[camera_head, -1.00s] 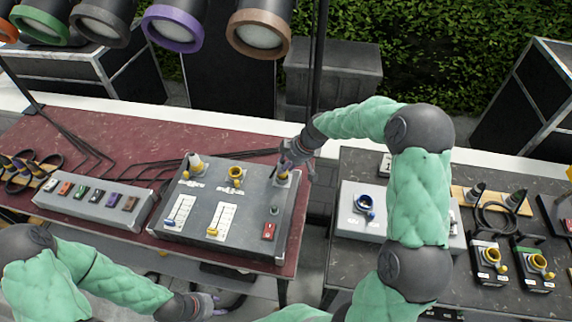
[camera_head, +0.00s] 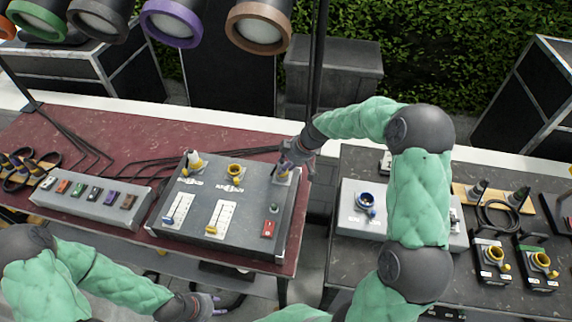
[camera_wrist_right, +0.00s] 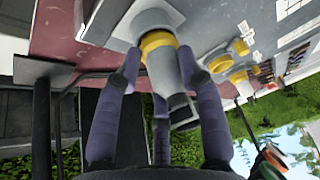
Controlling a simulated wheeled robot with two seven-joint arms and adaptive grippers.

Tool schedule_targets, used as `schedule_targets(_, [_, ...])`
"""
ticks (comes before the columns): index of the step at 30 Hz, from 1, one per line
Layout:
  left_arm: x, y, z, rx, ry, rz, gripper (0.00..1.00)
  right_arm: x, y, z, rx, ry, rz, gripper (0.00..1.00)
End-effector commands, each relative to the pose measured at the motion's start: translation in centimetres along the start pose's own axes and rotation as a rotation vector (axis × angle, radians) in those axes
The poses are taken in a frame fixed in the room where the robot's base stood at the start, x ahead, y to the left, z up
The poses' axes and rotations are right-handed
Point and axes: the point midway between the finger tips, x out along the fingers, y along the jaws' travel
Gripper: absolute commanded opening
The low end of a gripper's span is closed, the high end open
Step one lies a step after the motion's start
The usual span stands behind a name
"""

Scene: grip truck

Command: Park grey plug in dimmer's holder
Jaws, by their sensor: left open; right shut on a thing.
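The dimmer (camera_head: 197,233) is a grey sloped box with two slider panels on the red table. My right gripper (camera_head: 291,161) is at its far right corner. In the right wrist view my right gripper (camera_wrist_right: 160,68) is shut around a grey plug (camera_wrist_right: 164,67) with a yellow collar. The plug's far end is at a pale square plate (camera_wrist_right: 117,14) on the dimmer; whether it is fully seated I cannot tell. The gripper mostly hides the plug in the head view. My left gripper (camera_head: 204,306) is open and empty, low in front of the table.
Another pale plug (camera_head: 194,160) stands at the dimmer's far left, beside an empty yellow-ringed socket (camera_head: 235,170). A grey strip with coloured switches (camera_head: 90,208) lies to the left. The dark right table (camera_head: 350,270) holds a blue-socket box (camera_head: 352,213) and yellow-socket boxes.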

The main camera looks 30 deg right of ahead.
Motion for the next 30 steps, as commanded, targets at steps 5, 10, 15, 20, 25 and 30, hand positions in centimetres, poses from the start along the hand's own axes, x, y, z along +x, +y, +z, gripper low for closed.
schedule_targets(5, [0.33,-0.12,-0.01,0.0,0.0,0.0,0.4,0.26,0.04,0.12,0.0,0.001,0.001,0.02])
schedule_targets(10, [0.42,-0.15,-0.01,0.0,0.0,0.0,0.4,0.35,0.05,0.16,0.0,0.001,0.001,0.53])
schedule_targets(15, [0.4,-0.14,-0.01,0.0,0.0,0.0,0.4,0.33,0.04,0.16,0.0,0.0,0.001,0.66])
schedule_targets(20, [0.4,-0.14,-0.02,0.0,0.0,0.0,0.4,0.37,0.02,0.19,0.0,0.0,0.0,0.72])
schedule_targets(25, [0.4,-0.14,-0.02,0.0,0.0,0.0,0.4,0.37,0.02,0.19,0.0,0.0,0.0,0.82])
schedule_targets(30, [0.4,-0.14,-0.02,0.0,0.0,0.0,0.4,0.36,0.02,0.19,0.0,0.0,0.0,0.82])
